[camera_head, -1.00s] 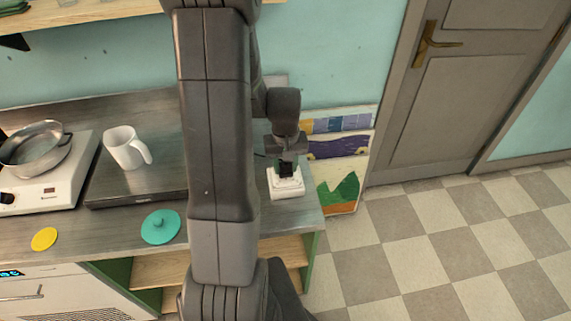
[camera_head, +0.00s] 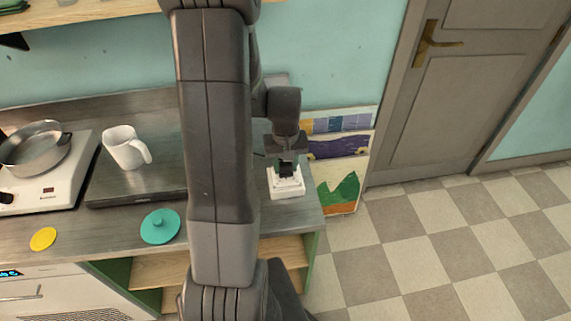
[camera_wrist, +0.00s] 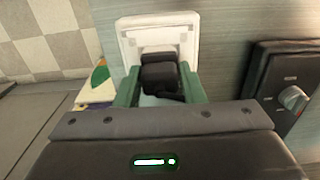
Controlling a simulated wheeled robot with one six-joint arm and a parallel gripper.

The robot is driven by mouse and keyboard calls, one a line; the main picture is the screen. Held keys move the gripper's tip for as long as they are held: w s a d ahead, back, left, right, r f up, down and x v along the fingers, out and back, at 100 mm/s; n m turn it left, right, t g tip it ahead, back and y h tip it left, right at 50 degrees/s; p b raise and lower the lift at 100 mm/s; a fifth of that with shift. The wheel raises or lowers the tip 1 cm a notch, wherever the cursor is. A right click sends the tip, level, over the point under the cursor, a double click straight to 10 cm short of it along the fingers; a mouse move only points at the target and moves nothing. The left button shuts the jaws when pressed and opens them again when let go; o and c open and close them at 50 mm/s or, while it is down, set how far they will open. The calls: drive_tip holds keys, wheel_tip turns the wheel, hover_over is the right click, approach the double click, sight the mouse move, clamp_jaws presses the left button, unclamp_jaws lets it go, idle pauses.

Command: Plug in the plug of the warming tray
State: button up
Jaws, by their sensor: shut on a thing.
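My gripper (camera_head: 287,158) is shut on a black plug (camera_wrist: 160,76), with its green fingers on either side of it. The white socket block (camera_head: 287,188) stands on the right end of the counter. It fills the top middle of the wrist view (camera_wrist: 160,27). The plug is at the socket block and overlaps its face in both views. I cannot tell whether its pins are in. The dark warming tray (camera_head: 108,190) lies left of my arm with a white mug (camera_head: 122,150) on it.
A hot plate (camera_head: 50,190) with a metal pan (camera_head: 35,150) is at the left. A teal lid (camera_head: 160,232) and a yellow disc (camera_head: 43,239) lie near the counter's front edge. Painted boards (camera_head: 345,165) lean beyond the counter's right end. Checkered floor is free at right.

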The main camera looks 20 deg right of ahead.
sight(286, 163)
drive_tip(key=shift+f+b, duration=0.5)
drive_tip(key=shift+f, duration=0.1)
drive_tip(key=o, duration=1)
wheel_tip(286, 163, up, 14)
drive_tip(key=shift+f+b, duration=0.1)
drive_tip(key=shift+b, duration=0.3)
wheel_tip(286, 163, down, 14)
drive_tip(key=shift+r+p, duration=0.1)
drive_tip(key=shift+p, duration=0.3)
idle(0.4)
idle(0.3)
